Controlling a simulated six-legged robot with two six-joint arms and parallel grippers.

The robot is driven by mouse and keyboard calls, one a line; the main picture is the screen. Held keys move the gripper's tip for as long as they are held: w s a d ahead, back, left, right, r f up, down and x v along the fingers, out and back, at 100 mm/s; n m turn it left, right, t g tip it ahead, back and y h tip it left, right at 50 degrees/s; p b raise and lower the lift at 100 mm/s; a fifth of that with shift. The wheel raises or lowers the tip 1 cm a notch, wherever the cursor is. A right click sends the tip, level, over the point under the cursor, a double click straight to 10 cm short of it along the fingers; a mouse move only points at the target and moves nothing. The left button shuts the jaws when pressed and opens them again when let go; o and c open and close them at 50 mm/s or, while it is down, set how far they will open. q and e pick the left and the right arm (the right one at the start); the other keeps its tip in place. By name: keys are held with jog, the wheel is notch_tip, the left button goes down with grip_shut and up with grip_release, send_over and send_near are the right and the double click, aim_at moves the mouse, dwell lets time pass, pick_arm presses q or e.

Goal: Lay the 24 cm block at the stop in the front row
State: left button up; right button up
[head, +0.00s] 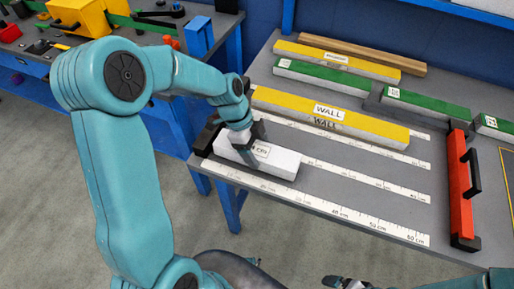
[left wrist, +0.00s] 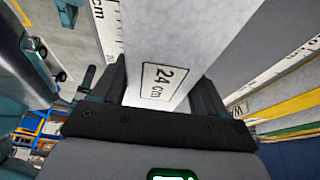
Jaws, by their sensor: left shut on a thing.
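The 24 cm block (head: 277,163) is pale grey-white with a black-framed label. In the head view it lies level at the left end of the front part of the board, at or just above its surface. My left gripper (head: 249,146) is shut on it from above. The left wrist view shows the block (left wrist: 175,45) and its "24 cm" label between the two dark fingers (left wrist: 160,95). A black stop (head: 206,136) stands at the block's left end; contact cannot be told. My right gripper (head: 338,282) only partly shows at the bottom edge, its jaws unclear.
White rulers (head: 345,218) run along the grey board (head: 350,205). A yellow "WALL" bar (head: 375,127) lies behind the block. Green-topped bars (head: 425,106) and another yellow bar (head: 345,62) lie farther back. A red bar with a black handle (head: 459,185) stands at right.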

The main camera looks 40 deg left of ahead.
pick_arm(q)
jog(key=shift+f+b, duration=0.5)
jog(key=o, duration=1.1)
jog(key=shift+r, duration=0.1)
